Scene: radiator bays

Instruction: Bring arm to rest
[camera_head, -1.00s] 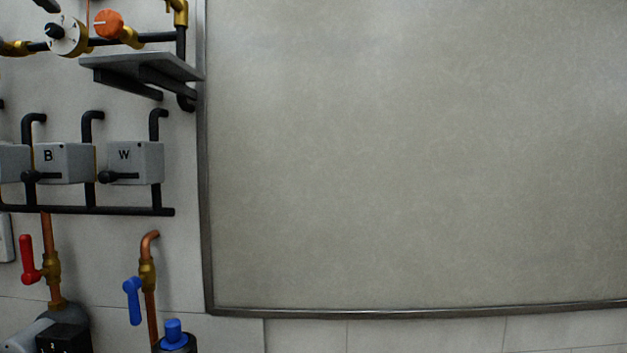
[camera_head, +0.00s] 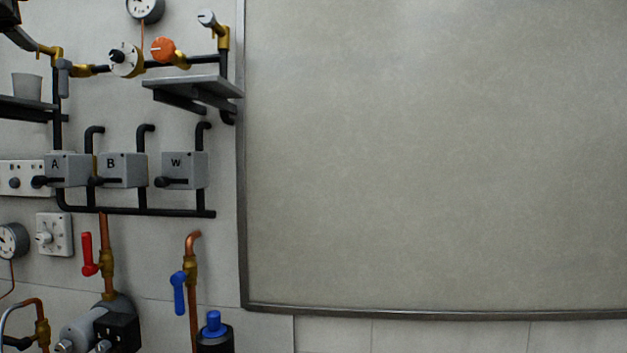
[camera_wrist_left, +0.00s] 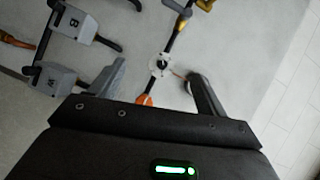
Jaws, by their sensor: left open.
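My left gripper (camera_wrist_left: 156,76) is open in the left wrist view, its body across the bottom with a lit green light. Nothing shows held between its fingers. Beyond it are the white dial (camera_wrist_left: 158,65) and the orange knob (camera_wrist_left: 145,100). I cannot tell the exact distance to them. My right gripper is not in view.
Boxes A (camera_head: 68,170), B (camera_head: 123,171) and W (camera_head: 185,170) sit on dark pipes. A grey shelf (camera_head: 190,84) juts out above W. Red (camera_head: 87,254) and blue (camera_head: 179,293) valve levers are below. The large framed panel (camera_head: 430,150) on the right is bare.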

